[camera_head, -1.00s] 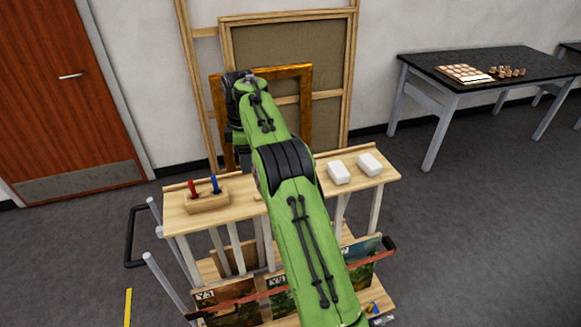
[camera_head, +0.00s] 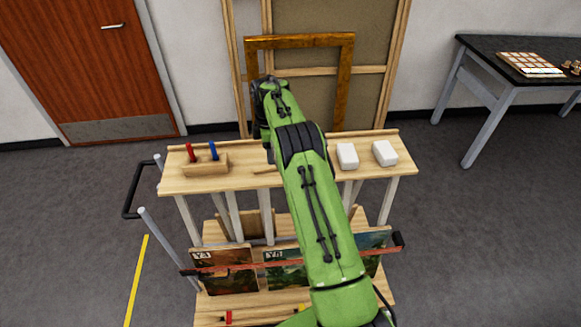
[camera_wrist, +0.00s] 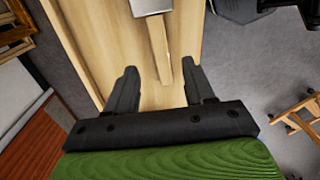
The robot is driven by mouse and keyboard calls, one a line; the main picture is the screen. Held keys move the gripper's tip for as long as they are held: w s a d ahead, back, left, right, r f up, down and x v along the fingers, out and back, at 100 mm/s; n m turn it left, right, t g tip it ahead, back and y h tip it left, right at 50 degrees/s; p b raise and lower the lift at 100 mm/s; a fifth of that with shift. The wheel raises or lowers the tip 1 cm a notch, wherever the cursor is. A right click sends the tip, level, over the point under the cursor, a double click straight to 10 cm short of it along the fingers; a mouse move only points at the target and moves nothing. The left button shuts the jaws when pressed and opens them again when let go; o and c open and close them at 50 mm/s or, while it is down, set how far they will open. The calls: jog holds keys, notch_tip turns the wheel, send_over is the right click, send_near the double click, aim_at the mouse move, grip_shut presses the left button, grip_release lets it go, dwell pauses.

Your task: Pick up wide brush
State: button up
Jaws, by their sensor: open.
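The wide brush (camera_wrist: 159,48) lies on the wooden top of the cart. In the wrist view I see its pale wooden handle and a light grey-white wide part at the top edge, cut off by the frame. In the head view only a short bit of the handle (camera_head: 265,171) shows beside my arm. My gripper (camera_wrist: 159,66) is open, with one dark finger on each side of the handle's near end in the picture. The height gap between fingers and handle is hard to judge. In the head view my arm hides the fingers.
The cart top (camera_head: 240,178) also bears a wooden holder (camera_head: 204,168) with a red and a blue tool, and two white blocks (camera_head: 347,155), (camera_head: 385,153). Paintings (camera_head: 225,270) stand on the lower shelf. Large frames (camera_head: 300,42) lean behind the cart. A dark table (camera_head: 480,55) stands right.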

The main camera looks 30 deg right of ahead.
notch_tip(320, 180, down, 5)
jog(key=shift+a+p, duration=0.15)
jog(key=shift+p, duration=0.25)
jog(key=shift+f, duration=0.25)
grip_shut()
